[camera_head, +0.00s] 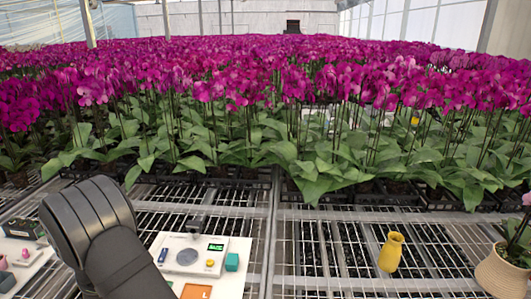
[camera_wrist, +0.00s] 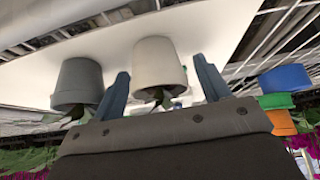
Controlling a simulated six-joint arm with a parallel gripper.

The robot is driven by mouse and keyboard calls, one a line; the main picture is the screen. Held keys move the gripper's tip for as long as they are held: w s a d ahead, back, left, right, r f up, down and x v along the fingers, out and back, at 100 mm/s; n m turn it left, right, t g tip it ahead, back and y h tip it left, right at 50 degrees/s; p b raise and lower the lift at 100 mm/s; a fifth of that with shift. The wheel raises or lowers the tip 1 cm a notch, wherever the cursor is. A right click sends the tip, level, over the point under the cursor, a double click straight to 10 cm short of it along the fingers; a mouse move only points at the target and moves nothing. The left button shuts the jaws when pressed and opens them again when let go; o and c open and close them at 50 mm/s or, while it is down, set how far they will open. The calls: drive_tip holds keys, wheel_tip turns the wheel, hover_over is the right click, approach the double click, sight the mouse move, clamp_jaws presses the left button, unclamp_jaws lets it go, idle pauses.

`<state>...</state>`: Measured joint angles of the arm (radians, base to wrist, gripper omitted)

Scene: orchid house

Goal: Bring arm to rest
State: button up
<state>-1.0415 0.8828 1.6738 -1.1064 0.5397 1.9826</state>
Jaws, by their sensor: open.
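My gripper (camera_wrist: 160,72) shows in the wrist view with its two blue-grey fingers spread apart. Nothing is clamped between them. A white pot (camera_wrist: 158,62) appears in the gap between the fingers, beyond them; how far away it is I cannot tell. A grey pot (camera_wrist: 78,82) is to the left of the left finger. The wrist view looks upside down, with the pots on a white surface (camera_wrist: 110,45). In the head view my dark arm is at the lower left, and the gripper itself is out of that picture.
A white panel (camera_head: 233,275) with a green display and teal cube (camera_head: 232,262) lies on the mesh bench (camera_head: 330,235). A yellow vase (camera_head: 391,252) and woven pot (camera_head: 502,272) stand right. Magenta orchids (camera_head: 300,75) fill the back. The wrist view has a blue pot (camera_wrist: 286,77) at right.

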drive_tip(key=shift+w+r, duration=0.1)
drive_tip(key=shift+r, duration=0.7)
